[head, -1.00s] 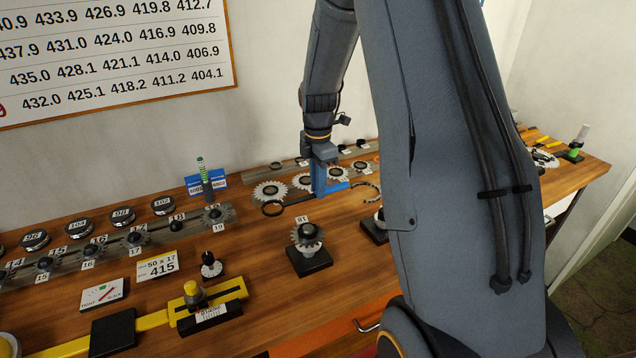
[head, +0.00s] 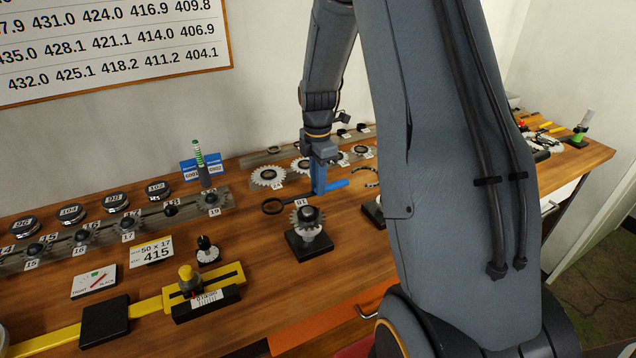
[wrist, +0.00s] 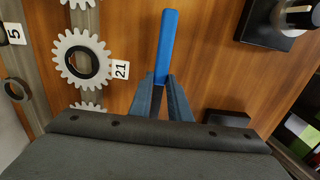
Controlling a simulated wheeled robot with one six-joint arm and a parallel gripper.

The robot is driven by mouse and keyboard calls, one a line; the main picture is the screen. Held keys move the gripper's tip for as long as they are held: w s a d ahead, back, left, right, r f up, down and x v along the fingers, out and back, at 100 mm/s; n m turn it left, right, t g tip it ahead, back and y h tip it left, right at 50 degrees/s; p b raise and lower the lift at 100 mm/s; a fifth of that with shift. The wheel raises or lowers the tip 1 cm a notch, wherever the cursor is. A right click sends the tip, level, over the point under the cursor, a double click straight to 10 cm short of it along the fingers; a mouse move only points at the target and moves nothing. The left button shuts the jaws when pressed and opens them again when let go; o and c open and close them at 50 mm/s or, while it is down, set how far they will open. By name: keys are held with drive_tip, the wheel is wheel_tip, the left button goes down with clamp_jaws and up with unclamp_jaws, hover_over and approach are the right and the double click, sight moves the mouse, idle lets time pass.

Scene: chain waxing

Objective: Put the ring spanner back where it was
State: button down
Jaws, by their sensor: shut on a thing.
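The ring spanner has a blue handle (head: 336,185) and a dark ring end (head: 272,206). My gripper (head: 319,188) is shut on it, with the blue handle pointing right and the ring pointing left. In the wrist view the blue handle (wrist: 168,45) runs straight out from between my fingertips (wrist: 160,84); the ring end is hidden there. The spanner is over the bench in front of the row of sprockets, its ring close behind the front sprocket stand in the head view. I cannot tell whether it touches the wood.
A toothed sprocket (head: 307,215) sits on a black stand (head: 310,244) just in front. Flat sprockets (head: 268,177) lie along the back rail; one beside label 21 (wrist: 80,60) shows in the wrist view. A yellow gauge (head: 215,283) lies front left. My arm hides part of the bench.

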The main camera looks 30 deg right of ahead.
drive_tip(key=shift+f, duration=0.55)
drive_tip(key=c, duration=1.6)
unclamp_jaws()
drive_tip(key=shift+o, duration=0.2)
